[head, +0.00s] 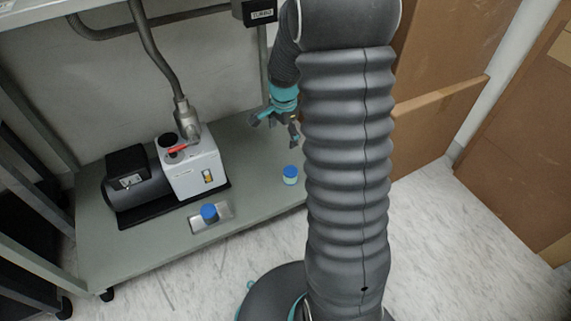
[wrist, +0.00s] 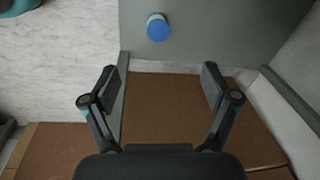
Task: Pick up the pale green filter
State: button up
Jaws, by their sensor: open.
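The pale green filter (head: 290,179) is a small short cylinder with a blue top. It stands upright on the grey-green shelf (head: 262,205), near its front edge, left of my arm in the head view. In the wrist view the filter (wrist: 158,28) shows mostly its blue top, at the upper middle beyond my fingertips. My gripper (head: 274,128) is open and empty, above the shelf and apart from the filter. In the wrist view its two fingers (wrist: 160,76) are spread wide with nothing between them.
A pump (head: 187,168) with a red-handled valve and hose stands left on the shelf. A blue-topped piece (head: 209,213) sits on a small metal plate (head: 226,212). Cardboard boxes (head: 520,140) stand at the right. The shelf around the filter is clear.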

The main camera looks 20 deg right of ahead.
aim_at(291, 171)
jog(key=d+f+m, duration=0.1)
jog(key=f, duration=0.5)
jog(key=w+d+f+m, duration=0.1)
jog(key=d+f+m, duration=0.1)
jog(key=f, duration=0.5)
jog(key=w+d+f+m+g, duration=0.1)
jog(key=f, duration=0.5)
jog(key=shift+w+d+f, duration=0.15)
jog(key=shift+w+d, duration=0.05)
jog(key=shift+d, duration=0.1)
jog(key=shift+w+a+f, duration=0.1)
jog(key=shift+a+f, duration=0.05)
jog(key=shift+f, duration=1.35)
jog(key=shift+w+a+f, duration=0.1)
jog(key=shift+f, duration=1.35)
jog(key=shift+s, duration=0.1)
jog(key=c, duration=1.3)
